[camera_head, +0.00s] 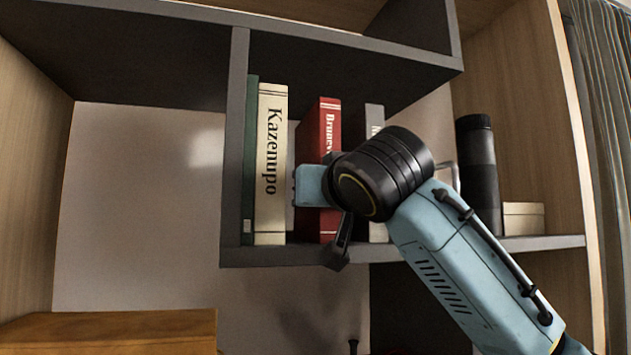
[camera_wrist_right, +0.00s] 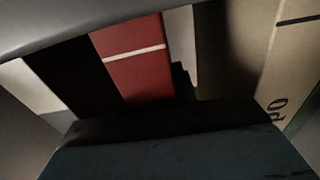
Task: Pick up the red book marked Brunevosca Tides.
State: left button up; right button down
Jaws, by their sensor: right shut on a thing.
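The red book marked "Brunev..." (camera_head: 329,130) stands upright on the shelf; the rest of its title is hidden behind my right gripper (camera_head: 318,190). Its red spine with a pale band also shows in the right wrist view (camera_wrist_right: 135,62). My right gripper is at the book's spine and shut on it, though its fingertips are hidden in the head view. The book's bottom edge appears at the shelf board. My left gripper is in neither view.
A cream book marked Kazenupo (camera_head: 270,160) and a dark green book (camera_head: 250,150) stand left, by a divider (camera_head: 233,150). A grey book (camera_head: 375,118) stands close right. Further right are a black bottle (camera_head: 477,170) and a small box (camera_head: 523,218). A shelf board (camera_head: 400,55) hangs above.

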jog(key=shift+r, duration=0.25)
